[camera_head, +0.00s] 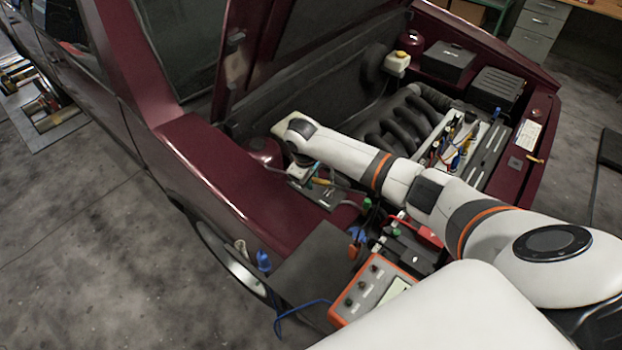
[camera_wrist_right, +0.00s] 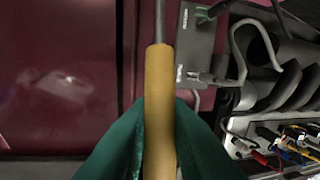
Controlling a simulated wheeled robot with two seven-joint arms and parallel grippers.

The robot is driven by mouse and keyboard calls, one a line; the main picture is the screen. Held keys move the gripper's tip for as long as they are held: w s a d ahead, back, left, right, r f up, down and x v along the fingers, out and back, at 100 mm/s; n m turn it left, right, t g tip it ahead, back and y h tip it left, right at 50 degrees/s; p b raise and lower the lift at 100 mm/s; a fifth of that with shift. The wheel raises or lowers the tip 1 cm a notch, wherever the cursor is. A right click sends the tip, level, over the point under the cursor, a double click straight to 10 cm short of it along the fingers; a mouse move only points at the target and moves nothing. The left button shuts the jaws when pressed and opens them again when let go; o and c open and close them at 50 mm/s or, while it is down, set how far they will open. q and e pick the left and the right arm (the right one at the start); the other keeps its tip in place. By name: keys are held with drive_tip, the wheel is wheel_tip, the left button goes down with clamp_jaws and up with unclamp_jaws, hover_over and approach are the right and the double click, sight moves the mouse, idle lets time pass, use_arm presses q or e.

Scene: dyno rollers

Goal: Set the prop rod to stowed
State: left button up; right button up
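The prop rod (camera_wrist_right: 159,25) is a thin grey rod with a tan-yellow sleeve (camera_wrist_right: 160,110), running nearly straight up the right wrist view. My right gripper (camera_wrist_right: 160,125) has its green fingers on both sides of the sleeve, seemingly touching it. In the head view, the right gripper (camera_head: 309,179) is over the near side of the engine bay, and a bit of the yellow sleeve (camera_head: 323,182) shows beside it. My arm hides most of the rod there, and its ends cannot be made out. The left gripper is out of view.
The maroon car's raised hood (camera_head: 285,55) leans over the engine bay. Black curved pipes (camera_head: 390,125) and coloured wires (camera_head: 455,150) lie near the arm. An orange-edged tester (camera_head: 368,290) stands at the front. Open floor (camera_head: 100,240) is at left.

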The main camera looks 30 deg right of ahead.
clamp_jaws()
drive_tip(key=shift+f, duration=0.1)
wheel_tip(320, 180, down, 10)
drive_tip(key=s+t+y+b, duration=0.1)
drive_tip(key=t+b, duration=0.2)
drive_tip(key=t, duration=0.2)
drive_tip(key=shift+s+d+m+y, duration=0.25)
drive_tip(key=shift+s+m+y, duration=0.05)
drive_tip(key=shift+s, duration=0.05)
drive_tip(key=o, duration=0.7)
unclamp_jaws()
drive_tip(key=shift+c, duration=0.2)
